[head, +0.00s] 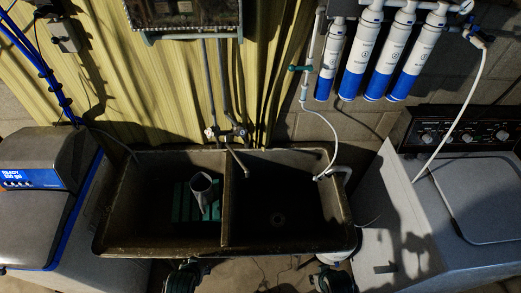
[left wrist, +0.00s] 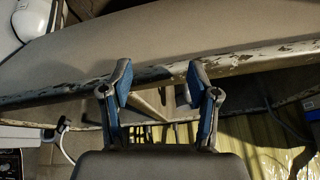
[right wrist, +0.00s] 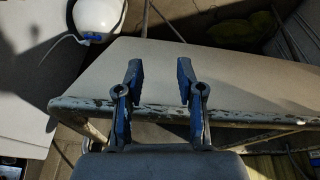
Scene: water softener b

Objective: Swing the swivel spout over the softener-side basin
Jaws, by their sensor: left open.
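The double sink has a left basin (head: 140,205), on the side of the softener (head: 40,185) with its lit blue display, and a right basin (head: 290,200). The tap (head: 226,133) is at the back wall above the divider. Its thin swivel spout (head: 238,161) slants down and right, with its tip over the right basin near the divider. My left gripper (head: 185,266) is low in front of the sink; in the left wrist view (left wrist: 160,90) it is open and empty. My right gripper (head: 335,272) is also low in front; the right wrist view (right wrist: 158,75) shows it open and empty.
A white hose (head: 326,130) hangs into the right basin from the filter cartridges (head: 393,52). A washing machine (head: 470,190) is at right. The sink's front rim (head: 150,249) lies between my grippers and the tap.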

